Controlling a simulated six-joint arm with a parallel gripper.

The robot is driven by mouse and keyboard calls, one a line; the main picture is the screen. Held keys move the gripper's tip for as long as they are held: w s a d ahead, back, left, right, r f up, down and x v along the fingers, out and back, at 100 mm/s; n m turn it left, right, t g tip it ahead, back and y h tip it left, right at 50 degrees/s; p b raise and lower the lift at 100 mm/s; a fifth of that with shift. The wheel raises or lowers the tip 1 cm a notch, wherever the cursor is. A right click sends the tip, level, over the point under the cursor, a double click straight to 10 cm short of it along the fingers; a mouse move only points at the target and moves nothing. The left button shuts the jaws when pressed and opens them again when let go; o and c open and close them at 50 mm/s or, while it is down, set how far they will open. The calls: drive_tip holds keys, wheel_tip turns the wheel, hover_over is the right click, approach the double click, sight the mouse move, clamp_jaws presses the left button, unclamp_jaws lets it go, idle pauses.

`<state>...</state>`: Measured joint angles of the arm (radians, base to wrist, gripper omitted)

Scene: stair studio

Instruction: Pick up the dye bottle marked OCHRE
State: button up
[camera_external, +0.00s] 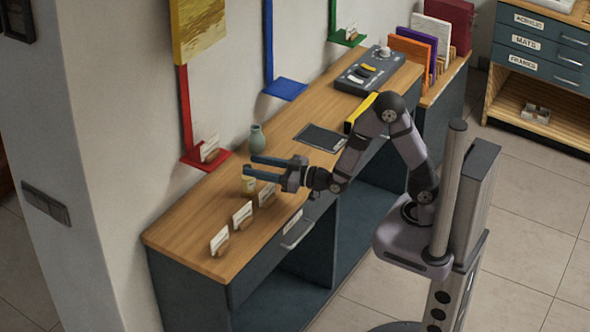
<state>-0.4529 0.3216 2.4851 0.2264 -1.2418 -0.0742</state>
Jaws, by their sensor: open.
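A small yellowish bottle (249,186) stands upright on the wooden counter (182,236). Its marking is too small to read, so I cannot tell if it says OCHRE. My gripper (250,165) has blue fingers, spread apart and pointing left. In this view the fingers are just above the bottle's top, and the near finger seems to overlap its upper edge. I cannot tell whether they touch. Nothing shows between the fingers.
A grey-green vase (257,139) stands behind the gripper. Several white cards in wooden holders (243,215) line the counter's front edge. A dark clipboard (320,138) lies to the right. A red wall shelf (207,158) is at the back. The counter's left end is mostly clear.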

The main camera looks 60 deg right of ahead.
drive_tip(key=f+p+x, duration=0.1)
drive_tip(key=x, duration=0.6)
drive_tip(key=shift+w+f+p, duration=0.15)
drive_tip(key=shift+f+p, duration=0.15)
drive_tip(key=shift+p, duration=0.05)
idle(0.4)
clamp_jaws()
